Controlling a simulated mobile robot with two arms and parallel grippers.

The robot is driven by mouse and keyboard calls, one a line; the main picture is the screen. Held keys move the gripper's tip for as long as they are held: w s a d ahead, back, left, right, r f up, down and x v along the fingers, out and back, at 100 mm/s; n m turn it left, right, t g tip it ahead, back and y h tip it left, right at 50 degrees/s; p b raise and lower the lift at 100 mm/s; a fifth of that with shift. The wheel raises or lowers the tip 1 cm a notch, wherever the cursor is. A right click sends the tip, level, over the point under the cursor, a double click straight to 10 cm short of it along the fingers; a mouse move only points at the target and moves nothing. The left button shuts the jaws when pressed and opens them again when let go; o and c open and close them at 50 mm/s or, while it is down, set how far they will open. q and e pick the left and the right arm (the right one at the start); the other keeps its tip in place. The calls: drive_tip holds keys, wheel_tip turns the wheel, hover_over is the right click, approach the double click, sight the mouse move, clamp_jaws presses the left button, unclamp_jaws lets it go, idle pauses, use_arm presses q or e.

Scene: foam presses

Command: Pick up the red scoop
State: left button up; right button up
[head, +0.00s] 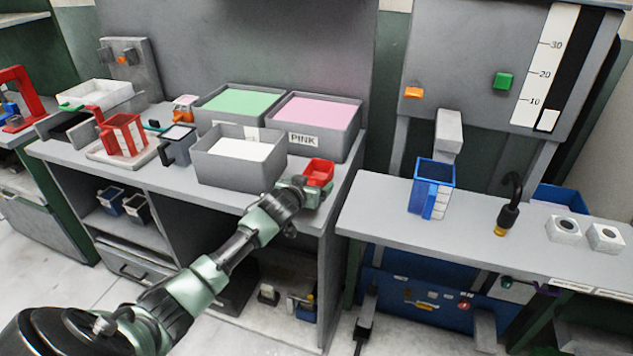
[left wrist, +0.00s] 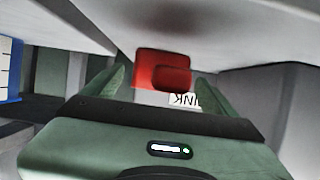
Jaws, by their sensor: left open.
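The red scoop (head: 318,172) lies on the grey counter near its right front corner, in front of the bin labelled PINK. In the left wrist view the red scoop (left wrist: 163,71) shows straight ahead, between the two green fingers. My left gripper (head: 305,188) is right at the scoop in the head view, and its fingers are partly hidden there. In the left wrist view my left gripper (left wrist: 160,88) is open, with a finger on each side of the scoop. I cannot tell whether the fingers touch it. My right gripper is in neither view.
Behind the scoop stand the bins of pink (head: 313,110) and green (head: 240,103) material. A bin of white material (head: 240,158) stands close on the left. A gap separates this counter from the right bench (head: 480,215), which bears a blue container (head: 432,188).

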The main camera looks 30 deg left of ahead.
use_arm(q)
drive_tip(key=c, duration=1.4)
